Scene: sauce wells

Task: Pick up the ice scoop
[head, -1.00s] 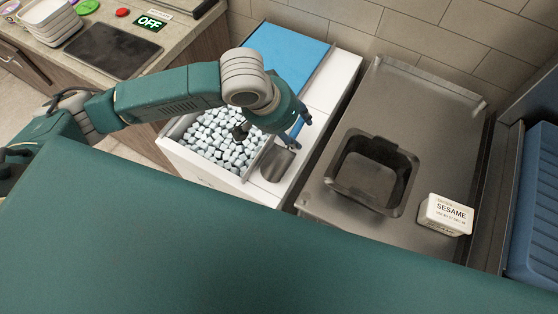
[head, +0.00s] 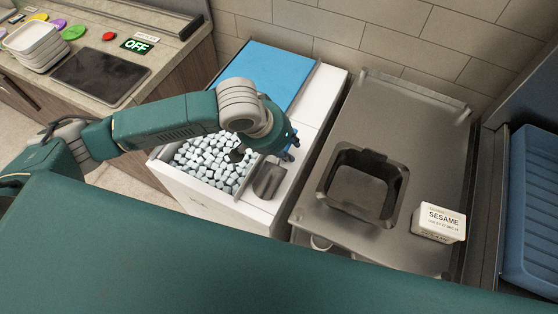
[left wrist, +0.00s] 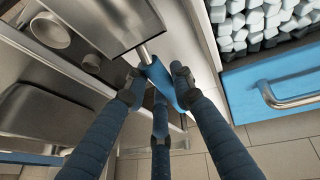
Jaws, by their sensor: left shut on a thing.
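The ice scoop has a grey metal bowl (head: 268,181) and a blue handle (left wrist: 163,84). In the head view its bowl is over the white right-hand ledge of the ice bin, just below my left gripper (head: 289,153); I cannot tell whether it touches the ledge. In the left wrist view my left gripper (left wrist: 157,90) is shut on the blue handle, with its fingers on both sides of it. The bowl shows at the top of that view (left wrist: 105,20). In the head view the fingers mostly hide the handle. My right gripper is not in view.
The white bin (head: 222,205) holds ice cubes (head: 205,160) under a partly open blue lid (head: 265,72). To the right, a steel counter (head: 420,130) carries a dark square pan (head: 363,186) and a sesame box (head: 439,222). A tiled wall stands behind.

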